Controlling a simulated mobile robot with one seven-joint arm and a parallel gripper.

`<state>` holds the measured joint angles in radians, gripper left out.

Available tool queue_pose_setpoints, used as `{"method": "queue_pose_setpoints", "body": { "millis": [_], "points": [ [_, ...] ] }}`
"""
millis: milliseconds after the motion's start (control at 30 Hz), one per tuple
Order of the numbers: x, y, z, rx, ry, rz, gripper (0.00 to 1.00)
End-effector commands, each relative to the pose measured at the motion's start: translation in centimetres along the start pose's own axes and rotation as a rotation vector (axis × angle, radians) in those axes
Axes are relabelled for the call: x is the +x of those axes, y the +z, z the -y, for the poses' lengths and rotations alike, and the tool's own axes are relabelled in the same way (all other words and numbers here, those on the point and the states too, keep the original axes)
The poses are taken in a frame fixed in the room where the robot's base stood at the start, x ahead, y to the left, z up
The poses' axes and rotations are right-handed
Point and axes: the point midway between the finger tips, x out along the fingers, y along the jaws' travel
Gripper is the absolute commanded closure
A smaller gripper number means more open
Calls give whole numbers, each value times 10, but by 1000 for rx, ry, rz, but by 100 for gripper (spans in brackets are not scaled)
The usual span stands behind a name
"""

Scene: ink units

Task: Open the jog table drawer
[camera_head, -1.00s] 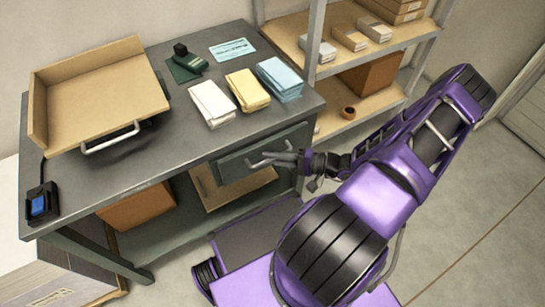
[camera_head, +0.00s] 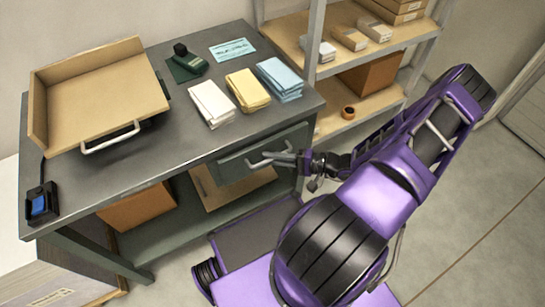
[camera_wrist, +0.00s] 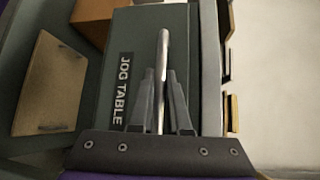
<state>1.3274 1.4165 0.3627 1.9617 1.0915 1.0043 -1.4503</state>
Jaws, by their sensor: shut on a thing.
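The jog table (camera_head: 110,185) is a dark grey bench at the left of the head view. Its drawer (camera_head: 235,165) is a grey-green front under the right part of the top, and it looks closed. The wrist view shows the drawer front (camera_wrist: 185,50) with the label JOG TABLE (camera_wrist: 124,88). A pale bar handle (camera_wrist: 163,60) runs up between my fingers. My gripper (camera_wrist: 162,85) is shut on this handle. In the head view my gripper (camera_head: 290,157) is at the handle (camera_head: 265,162), at the drawer front's right half.
On the top are a tan tilted tray (camera_head: 100,95), white, yellow and blue paper stacks (camera_head: 245,90), and a dark green stapler-like item (camera_head: 187,62). A shelf rack (camera_head: 345,40) stands behind on the right. Open floor lies right of my arm.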

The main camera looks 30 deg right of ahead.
Motion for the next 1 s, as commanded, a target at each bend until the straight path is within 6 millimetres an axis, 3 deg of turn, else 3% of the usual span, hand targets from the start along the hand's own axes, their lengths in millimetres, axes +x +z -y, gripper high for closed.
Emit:
{"method": "queue_pose_setpoints", "body": {
  "millis": [367,1000],
  "points": [
    [-14,12,-4,2,0,-3,100],
    [-113,111,-34,1,0,-5,100]
  ]
}}
